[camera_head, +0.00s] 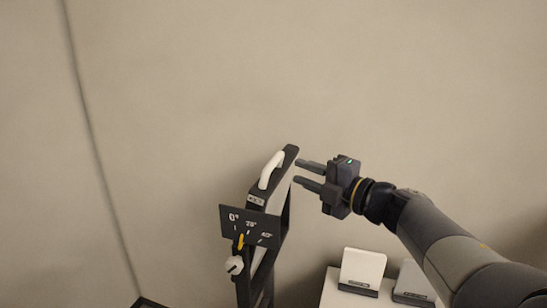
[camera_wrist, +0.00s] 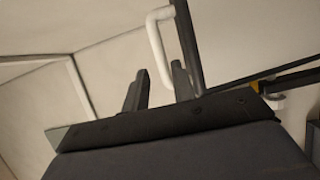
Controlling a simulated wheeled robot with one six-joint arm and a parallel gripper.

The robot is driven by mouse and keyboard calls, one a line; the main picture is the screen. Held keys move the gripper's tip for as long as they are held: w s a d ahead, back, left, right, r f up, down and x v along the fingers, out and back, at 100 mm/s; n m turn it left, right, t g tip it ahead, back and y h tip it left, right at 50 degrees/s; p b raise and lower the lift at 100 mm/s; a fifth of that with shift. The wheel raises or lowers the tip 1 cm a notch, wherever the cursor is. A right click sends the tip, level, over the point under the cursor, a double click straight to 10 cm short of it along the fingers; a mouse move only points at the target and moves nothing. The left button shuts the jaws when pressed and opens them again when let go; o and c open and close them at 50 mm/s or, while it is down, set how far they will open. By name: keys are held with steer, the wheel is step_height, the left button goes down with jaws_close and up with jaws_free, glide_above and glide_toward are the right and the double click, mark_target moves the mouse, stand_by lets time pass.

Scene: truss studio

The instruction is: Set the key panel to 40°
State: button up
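The key panel (camera_head: 272,190) is a dark upright frame with a white handle (camera_head: 270,170) on its top edge. A black scale plate (camera_head: 250,226) on it reads 0°, 20° and 40°. A yellow pointer (camera_head: 240,242) stands near the low end of the scale; its exact reading is too small to tell. A white knob (camera_head: 234,265) sits below the plate. My gripper (camera_head: 302,174) is open and empty, just right of the panel's top, apart from the handle. In the wrist view, the handle (camera_wrist: 157,45) shows beyond and between my open fingers (camera_wrist: 160,86).
A white table (camera_head: 335,296) stands at the lower right, with two pale panels in dark stands (camera_head: 361,271) (camera_head: 413,284) under my arm. A plain beige wall (camera_head: 300,70) is behind. The space above the panel is clear.

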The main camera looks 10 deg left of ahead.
mark_target(275, 158)
steer(key=p+x, duration=0.2)
steer(key=x, duration=0.6)
steer(key=shift+w+a, duration=0.15)
steer(key=shift+a, duration=0.15)
steer(key=shift+c, duration=0.6)
jaws_close()
